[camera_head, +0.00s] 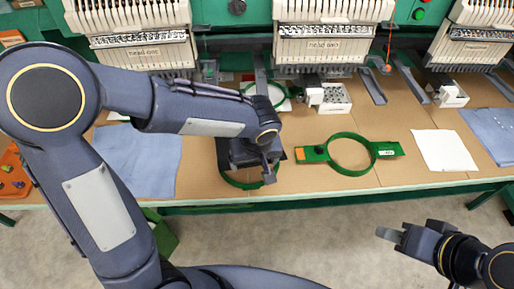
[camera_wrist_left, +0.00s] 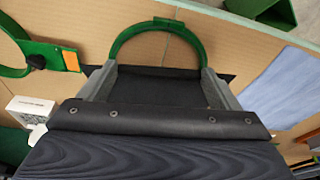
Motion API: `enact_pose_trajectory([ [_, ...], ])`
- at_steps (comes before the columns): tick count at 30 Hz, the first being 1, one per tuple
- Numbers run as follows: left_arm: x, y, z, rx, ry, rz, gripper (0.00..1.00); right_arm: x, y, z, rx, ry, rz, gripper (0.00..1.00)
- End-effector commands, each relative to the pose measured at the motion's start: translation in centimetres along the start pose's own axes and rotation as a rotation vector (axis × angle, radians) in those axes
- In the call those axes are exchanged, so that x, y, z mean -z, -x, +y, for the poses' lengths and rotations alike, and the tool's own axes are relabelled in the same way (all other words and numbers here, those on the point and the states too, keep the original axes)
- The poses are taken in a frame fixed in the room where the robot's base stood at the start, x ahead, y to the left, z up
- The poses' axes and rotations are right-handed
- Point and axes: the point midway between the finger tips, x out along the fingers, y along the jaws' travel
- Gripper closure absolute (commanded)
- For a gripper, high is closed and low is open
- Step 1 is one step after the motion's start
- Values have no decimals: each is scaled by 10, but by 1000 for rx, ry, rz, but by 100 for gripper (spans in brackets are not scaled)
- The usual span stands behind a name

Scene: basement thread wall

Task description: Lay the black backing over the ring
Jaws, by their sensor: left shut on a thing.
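My left gripper (camera_head: 262,165) is shut on the black backing (camera_wrist_left: 160,92), a dark sheet spread between its two fingers in the left wrist view (camera_wrist_left: 160,80). The gripper is above a green ring (camera_head: 229,183) near the table's front edge. The ring's arc shows beyond the backing in the wrist view (camera_wrist_left: 160,24); the backing and gripper hide the rest. I cannot tell whether the backing touches the ring. My right gripper (camera_head: 389,236) is in front of the table, away from these things; its jaw opening is unclear.
A green ring with a flat bracket (camera_head: 349,171) lies right of my left gripper. Blue cloth (camera_head: 140,158) lies to the left, white cloth (camera_head: 444,150) and blue fabric (camera_head: 492,130) to the right. Embroidery machines (camera_head: 330,45) stand behind. An orange tray (camera_head: 12,180) is at far left.

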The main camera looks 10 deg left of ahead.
Motion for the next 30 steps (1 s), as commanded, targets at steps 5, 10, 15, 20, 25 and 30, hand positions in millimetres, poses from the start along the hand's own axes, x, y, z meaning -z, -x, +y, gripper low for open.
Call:
enact_pose_trajectory([
  [5,-3,-10,0,0,-1,-1,36,-3,-5,2,0,0,0,63],
  [10,-6,-25,0,2,-3,-2,36,-6,-12,6,0,0,0,63],
  [15,-10,-42,0,0,-1,-1,36,-10,-20,9,0,0,0,63],
  [20,-12,-52,0,-1,-1,1,36,-16,-32,15,0,0,0,63],
  [25,-13,-54,0,-1,-2,1,36,-18,-35,16,0,0,0,63],
  [30,-12,-53,0,-1,-2,0,36,-17,-34,16,0,0,0,63],
])
